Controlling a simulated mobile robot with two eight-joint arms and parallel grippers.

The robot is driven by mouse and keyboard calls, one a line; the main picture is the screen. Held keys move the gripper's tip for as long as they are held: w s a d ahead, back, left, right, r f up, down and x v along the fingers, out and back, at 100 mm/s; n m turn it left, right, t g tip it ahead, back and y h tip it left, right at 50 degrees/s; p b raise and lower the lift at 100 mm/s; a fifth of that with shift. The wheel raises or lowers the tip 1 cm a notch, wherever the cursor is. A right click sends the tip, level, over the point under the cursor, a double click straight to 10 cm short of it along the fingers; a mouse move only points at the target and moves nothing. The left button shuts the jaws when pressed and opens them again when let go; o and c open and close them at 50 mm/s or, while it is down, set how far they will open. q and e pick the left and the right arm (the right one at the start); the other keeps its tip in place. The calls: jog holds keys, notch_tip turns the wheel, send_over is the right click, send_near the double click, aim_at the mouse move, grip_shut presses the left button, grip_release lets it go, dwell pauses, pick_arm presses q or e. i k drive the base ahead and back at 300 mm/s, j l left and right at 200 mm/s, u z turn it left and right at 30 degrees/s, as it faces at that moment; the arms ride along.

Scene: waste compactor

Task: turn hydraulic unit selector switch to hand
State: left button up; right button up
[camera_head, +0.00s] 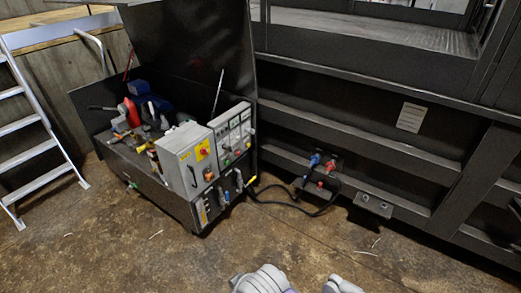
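The hydraulic unit (150,185) stands left of centre as a dark open-lidded cabinet. A grey control box (182,164) on its front carries a red rotary knob on a yellow plate (202,150) and a small orange-red button or lamp (209,176). Beside it a light panel (233,131) bears several small dials, switches and lamps. Which of these is the selector switch, and its position, is too small to tell. Only whitish rounded parts of my own arms show at the bottom edge, well away from the unit. Neither gripper can be seen.
A metal ladder (32,158) leans at the left. The dark compactor body (380,125) fills the right, with blue and red plugs (315,160) and a black cable (300,207) looping on the floor. The brown floor (150,262) in front of the unit is mostly clear.

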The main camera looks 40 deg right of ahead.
aim_at(226, 147)
jog(key=z, duration=1.2)
jog(key=i+z, duration=0.2)
jog(key=i, duration=0.55)
jog(key=i+z, duration=0.2)
jog(key=i, duration=0.55)
jog(key=i+j+z, duration=0.2)
jog(key=i, duration=0.55)
jog(key=i+l, duration=0.05)
